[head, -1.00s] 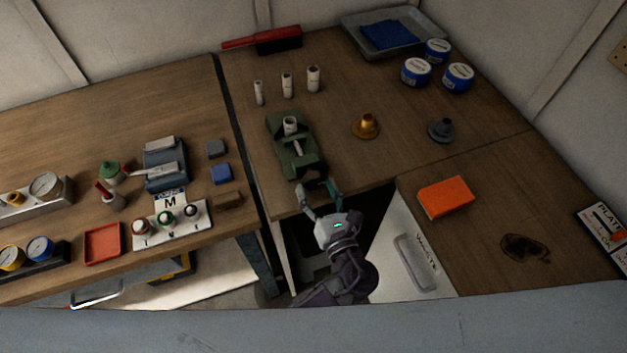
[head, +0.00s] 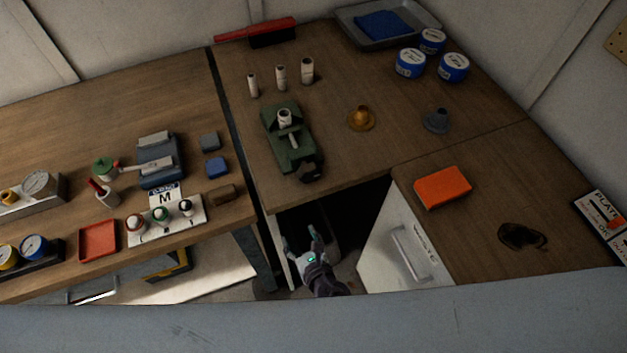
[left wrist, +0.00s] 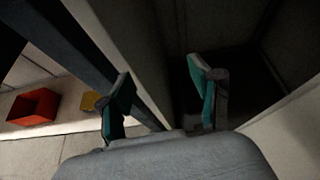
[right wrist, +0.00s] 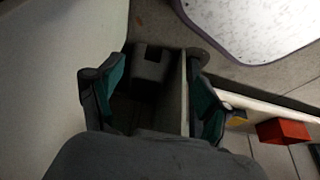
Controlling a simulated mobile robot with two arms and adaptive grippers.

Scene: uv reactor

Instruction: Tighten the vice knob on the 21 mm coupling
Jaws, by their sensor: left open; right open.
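The green vice (head: 278,135) stands near the front edge of the middle bench. A white coupling (head: 285,117) stands upright between its jaws, and its size cannot be read. The dark vice knob (head: 312,173) is at the vice's front end, by the bench edge.
Several upright white sleeves, one of them here (head: 280,75), stand behind the vice. A brass flanged piece (head: 361,119) and a grey one (head: 436,121) stand to its right. A white cabinet (head: 400,245) is below the bench, right of a dark opening (head: 355,213).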

